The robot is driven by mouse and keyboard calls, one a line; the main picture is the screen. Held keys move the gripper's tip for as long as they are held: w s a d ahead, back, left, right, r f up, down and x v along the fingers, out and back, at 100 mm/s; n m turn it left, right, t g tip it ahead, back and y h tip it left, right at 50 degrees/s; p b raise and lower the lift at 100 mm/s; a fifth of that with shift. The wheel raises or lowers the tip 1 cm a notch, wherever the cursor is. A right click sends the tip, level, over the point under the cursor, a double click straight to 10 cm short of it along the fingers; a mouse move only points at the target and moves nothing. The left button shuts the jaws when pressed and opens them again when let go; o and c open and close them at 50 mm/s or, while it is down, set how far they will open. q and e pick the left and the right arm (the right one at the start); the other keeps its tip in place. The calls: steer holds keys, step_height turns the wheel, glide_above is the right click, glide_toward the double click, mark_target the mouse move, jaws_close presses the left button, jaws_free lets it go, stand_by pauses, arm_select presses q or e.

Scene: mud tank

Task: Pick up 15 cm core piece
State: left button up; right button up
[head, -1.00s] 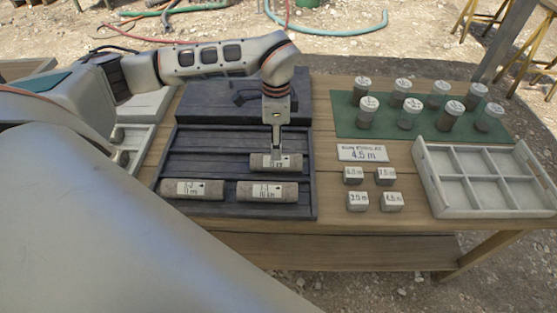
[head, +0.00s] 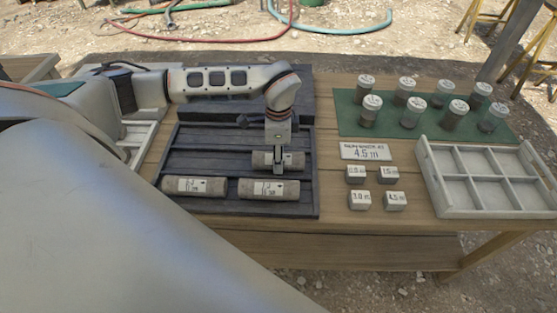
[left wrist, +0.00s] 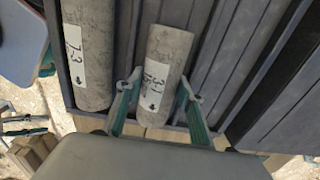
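In the left wrist view the core piece (left wrist: 165,50) lies between the two fingers of the left gripper (left wrist: 160,85). Its label seems to read 3-1 with a 15 below. The fingers are apart, one along each side, with narrow gaps; contact is not clear. My right gripper is in no view.
Two more labelled cores, a left one (head: 194,186) and a right one (head: 268,190), lie in the tray's near row.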

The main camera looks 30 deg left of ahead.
arm_select(q)
jaws_close()
steer(key=shift+r, duration=0.1)
